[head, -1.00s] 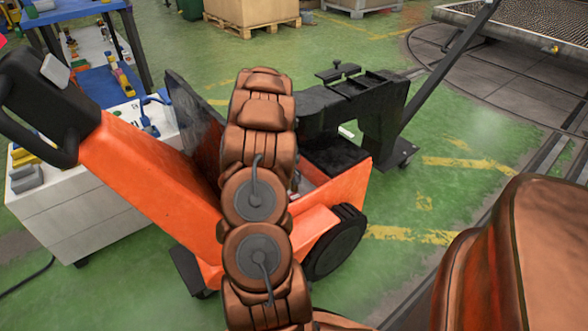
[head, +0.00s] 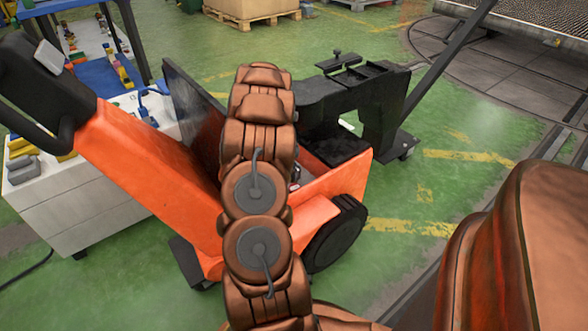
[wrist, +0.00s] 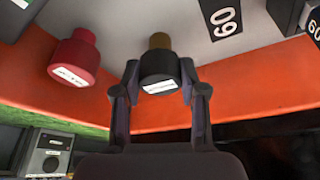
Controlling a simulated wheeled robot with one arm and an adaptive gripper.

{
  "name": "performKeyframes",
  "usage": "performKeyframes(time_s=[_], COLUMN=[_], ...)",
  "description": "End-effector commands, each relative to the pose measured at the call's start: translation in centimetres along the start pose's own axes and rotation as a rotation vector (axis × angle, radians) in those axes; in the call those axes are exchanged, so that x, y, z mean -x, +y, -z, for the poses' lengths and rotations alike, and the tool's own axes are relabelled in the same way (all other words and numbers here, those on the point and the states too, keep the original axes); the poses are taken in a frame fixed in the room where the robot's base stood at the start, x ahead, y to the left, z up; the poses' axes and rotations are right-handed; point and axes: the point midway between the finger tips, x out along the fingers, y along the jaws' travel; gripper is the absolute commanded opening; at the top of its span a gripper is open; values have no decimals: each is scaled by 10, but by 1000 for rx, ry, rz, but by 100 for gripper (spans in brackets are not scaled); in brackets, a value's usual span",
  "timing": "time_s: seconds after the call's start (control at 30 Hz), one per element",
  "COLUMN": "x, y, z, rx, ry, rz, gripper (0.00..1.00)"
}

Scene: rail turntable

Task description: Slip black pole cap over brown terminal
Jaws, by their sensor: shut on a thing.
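In the wrist view, my gripper (wrist: 160,82) is shut on the black pole cap (wrist: 160,66), with one finger on each side of it. The cap carries a white label on its near face. The brown terminal (wrist: 159,41) shows just beyond the cap, in line with it. The cap hides its near part, and I cannot tell whether the cap is around the terminal or only up against it. In the head view my arm reaches down into the orange truck (head: 310,215) and hides the cap and terminal.
A red cap (wrist: 75,58) with a white label stands left of the black cap. A black "60" label (wrist: 227,20) lies on the pale surface to the right. The orange wall (wrist: 250,85) runs close by. A white cabinet (head: 85,205) stands left of the truck.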

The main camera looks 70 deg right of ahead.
Motion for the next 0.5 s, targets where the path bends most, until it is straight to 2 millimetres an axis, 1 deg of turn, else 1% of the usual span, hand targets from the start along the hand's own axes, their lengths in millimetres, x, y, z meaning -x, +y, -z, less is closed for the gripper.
performKeyframes(time_s=[0.07,0.1,0.37,0.5], x=[-1,-1,-1,0], y=[1,1,0,0], z=[1,1,0,0], rx=[0,-1,0,0], ry=[1,1,1,0], rz=[-2,-2,-1,-1], gripper=[14,43,70,71])
